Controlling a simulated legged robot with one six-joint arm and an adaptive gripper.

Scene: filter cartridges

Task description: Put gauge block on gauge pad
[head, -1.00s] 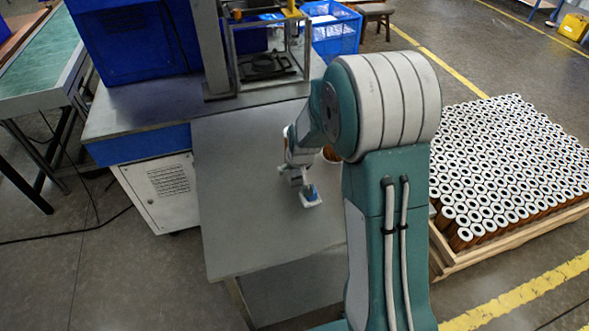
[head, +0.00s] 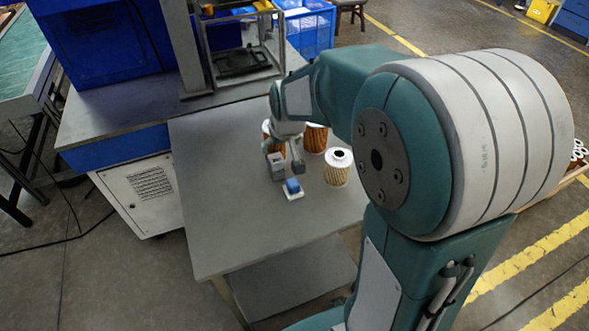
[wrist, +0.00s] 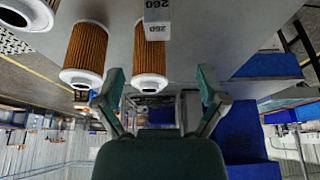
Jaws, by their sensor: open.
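A grey block marked 260 (wrist: 158,22), which looks like the gauge block, shows at the top of the wrist view. In the head view a grey box-like shape (head: 276,166), probably this block, stands by my gripper (head: 287,158). A blue piece (head: 292,185) sits on a small white square (head: 292,195) just in front; I cannot tell for sure whether this is the gauge pad. In the wrist view my gripper (wrist: 158,76) is open, with nothing between its fingers; the block lies beyond the fingertips. My arm partly hides the contact area in the head view.
Brown filter cartridges with white caps stand close by, one right of the gripper (head: 337,168) and one behind it (head: 315,138). The grey table (head: 215,220) is clear at the left and front. A framed fixture (head: 242,60) stands behind.

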